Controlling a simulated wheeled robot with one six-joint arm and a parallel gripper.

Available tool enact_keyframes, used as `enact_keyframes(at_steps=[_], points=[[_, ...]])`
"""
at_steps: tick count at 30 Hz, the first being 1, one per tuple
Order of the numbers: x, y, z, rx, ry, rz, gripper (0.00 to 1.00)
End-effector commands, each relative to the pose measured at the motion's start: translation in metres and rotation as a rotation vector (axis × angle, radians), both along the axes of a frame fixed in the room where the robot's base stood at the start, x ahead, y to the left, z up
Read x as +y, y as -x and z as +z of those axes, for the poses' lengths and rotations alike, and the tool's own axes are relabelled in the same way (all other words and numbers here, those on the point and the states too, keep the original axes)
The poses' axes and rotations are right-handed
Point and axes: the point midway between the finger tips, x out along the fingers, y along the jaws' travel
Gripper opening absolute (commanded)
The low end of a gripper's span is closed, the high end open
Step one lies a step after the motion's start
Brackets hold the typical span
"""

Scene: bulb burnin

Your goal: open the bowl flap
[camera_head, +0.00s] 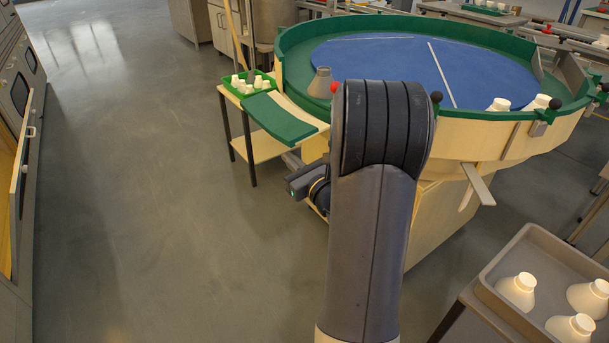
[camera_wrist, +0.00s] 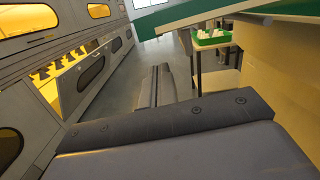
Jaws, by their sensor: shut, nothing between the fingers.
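The bowl is a large round drum with a green rim and pale outer wall (camera_head: 470,135), and a blue disc (camera_head: 385,60) inside. A grey flap-like plate (camera_head: 320,82) stands at its left inner edge, beside a red knob (camera_head: 335,87); I cannot tell if this is the bowl flap. A green-lined chute (camera_head: 283,117) slopes out to the left; its underside edge crosses the top of the wrist view (camera_wrist: 220,14). My gripper (camera_wrist: 154,88) is shut and empty, low beside the bowl below the chute. In the head view my arm hides part of the bowl wall.
A green tray of white pieces (camera_head: 249,83) stands on a small table left of the chute. A grey tray with white bulbs (camera_head: 495,300) is at bottom right. Several knobs line the rim. Machines with yellow-lit windows (camera_wrist: 75,75) stand left; the floor (camera_head: 130,180) between is clear.

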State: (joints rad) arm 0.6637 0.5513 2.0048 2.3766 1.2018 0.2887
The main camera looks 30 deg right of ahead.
Motion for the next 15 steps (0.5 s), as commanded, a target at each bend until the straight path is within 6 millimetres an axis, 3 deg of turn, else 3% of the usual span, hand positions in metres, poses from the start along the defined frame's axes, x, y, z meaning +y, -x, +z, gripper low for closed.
enact_keyframes(at_steps=[6, 15], points=[[0.003, -0.003, 0.020, 0.000, 0.002, 0.001, 0.00], [0.003, -0.004, 0.024, 0.001, 0.000, 0.001, 0.00]])
